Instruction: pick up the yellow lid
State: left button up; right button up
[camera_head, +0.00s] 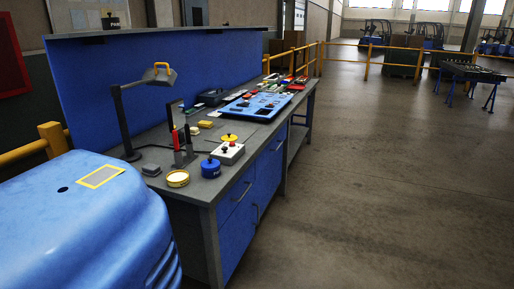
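A low round tin with a yellow rim and pale top (178,178) sits near the front edge of the workbench. A small yellow disc with a dark knob (230,138) is on or just behind a white box with buttons (227,153). I cannot tell for certain which of these two is the yellow lid. A round blue piece with a dark knob (211,168) stands between the tin and the white box. Neither of my grippers is in view.
The grey workbench (150,153) has a blue back panel, a desk lamp (124,115), red and dark upright tools and a blue tray (233,106). A large blue rounded body (60,225) fills the lower left. The floor (380,190) on the right is clear.

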aim_at(228, 137)
jog(key=i+l+u, duration=0.3)
jog(key=i, duration=0.15)
jog(key=j+u, duration=0.1)
jog(key=u, duration=0.35)
jog(key=i+l+u, duration=0.15)
jog(key=u, duration=0.25)
jog(key=i+l+u, duration=0.15)
jog(key=u, duration=0.3)
jog(key=i+l+u, duration=0.1)
jog(key=l+u, duration=0.3)
jog(key=i+l+u, duration=0.15)
jog(key=l+u, duration=0.25)
jog(key=l, duration=1.25)
jog(key=l+u, duration=0.35)
jog(key=l, duration=1.75)
jog(key=k+l, duration=0.1)
jog(key=l, duration=0.35)
